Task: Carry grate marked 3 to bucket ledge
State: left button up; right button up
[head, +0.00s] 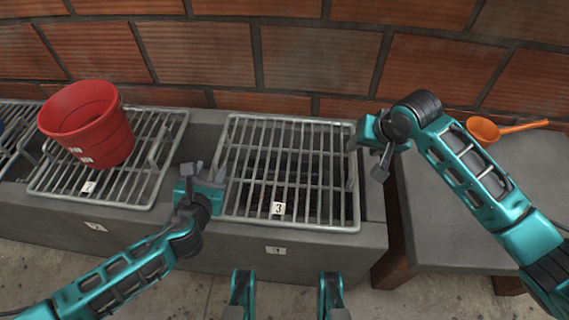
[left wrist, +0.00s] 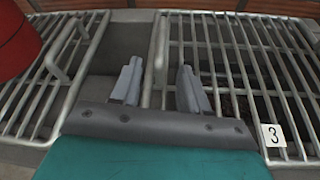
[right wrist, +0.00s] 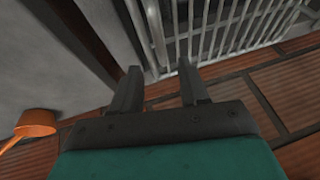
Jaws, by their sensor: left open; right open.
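The grate marked 3 (head: 311,172) is a grey metal grid lying over a dark opening in the grey trough, its white tag at its front edge. My left gripper (head: 209,170) is open at its left edge. In the left wrist view the open fingers (left wrist: 160,85) appear on either side of the grate's left rail, apart from it. My right gripper (head: 366,157) is open by the grate's right edge. In the right wrist view its fingers (right wrist: 160,85) point toward the right rail; contact cannot be told. No ledge is labelled as the bucket ledge.
A red bucket (head: 88,122) stands on a second grate (head: 130,196) at left. A grey bench (head: 450,220) at right holds an orange ladle (head: 483,129) and is otherwise clear. A brick wall (head: 300,55) rises behind. The trough's front (head: 330,258) bears white tags.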

aim_at(216, 156)
pick_arm(q)
jog(key=x, duration=0.9)
pick_arm(e)
jog(key=x, duration=0.9)
pick_arm(q)
grip_shut()
pick_arm(e)
grip_shut()
pick_arm(q)
jog(key=shift+w+r, duration=0.1)
jog(key=shift+r, duration=0.2)
pick_arm(e)
jog(key=shift+w+r, duration=0.15)
jog(key=shift+r, duration=0.15)
